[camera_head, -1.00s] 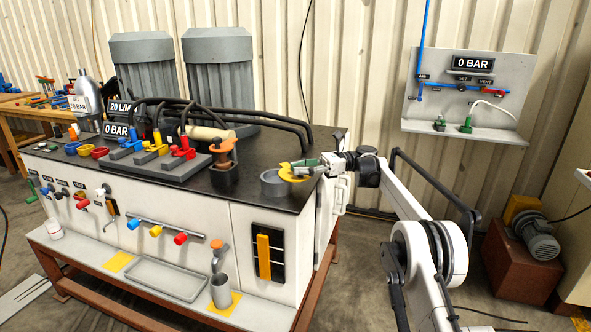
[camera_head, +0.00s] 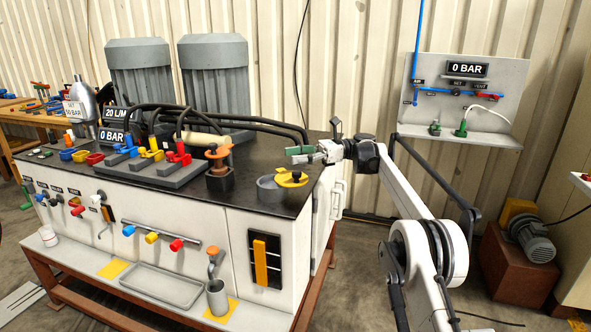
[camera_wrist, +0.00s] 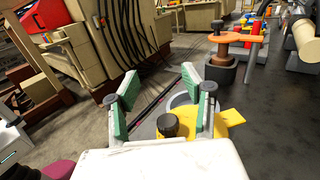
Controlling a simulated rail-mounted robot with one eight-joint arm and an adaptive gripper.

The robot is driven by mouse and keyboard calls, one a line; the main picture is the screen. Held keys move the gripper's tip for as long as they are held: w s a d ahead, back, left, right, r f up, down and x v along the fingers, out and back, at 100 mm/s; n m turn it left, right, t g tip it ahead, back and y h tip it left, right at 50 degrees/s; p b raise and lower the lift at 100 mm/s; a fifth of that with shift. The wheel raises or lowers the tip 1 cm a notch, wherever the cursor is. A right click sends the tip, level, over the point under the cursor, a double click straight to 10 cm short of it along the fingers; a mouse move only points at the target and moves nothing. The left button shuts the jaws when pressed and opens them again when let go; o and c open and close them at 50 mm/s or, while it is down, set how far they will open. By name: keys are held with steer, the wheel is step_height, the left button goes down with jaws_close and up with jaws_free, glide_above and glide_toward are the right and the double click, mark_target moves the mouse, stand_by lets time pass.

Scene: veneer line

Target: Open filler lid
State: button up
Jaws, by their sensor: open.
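The yellow filler lid (camera_head: 291,179) lies turned to the right on the grey round filler neck (camera_head: 267,190), at the right end of the dark bench top. Part of the neck shows uncovered. My gripper (camera_head: 300,154) is open and empty, just above the lid and apart from it in the head view. In the wrist view the lid (camera_wrist: 228,122) shows beyond the green-padded fingers (camera_wrist: 165,100), with its dark knob (camera_wrist: 168,126) between them. The near part of the lid is hidden by the gripper body.
An orange-handled black fitting (camera_head: 218,160) stands left of the neck. Coloured levers (camera_head: 150,155) and black hoses (camera_head: 250,122) fill the bench top farther left. The bench's right edge lies close to the lid. The air above the lid looks free.

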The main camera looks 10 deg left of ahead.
steer(key=shift+r, duration=1.9)
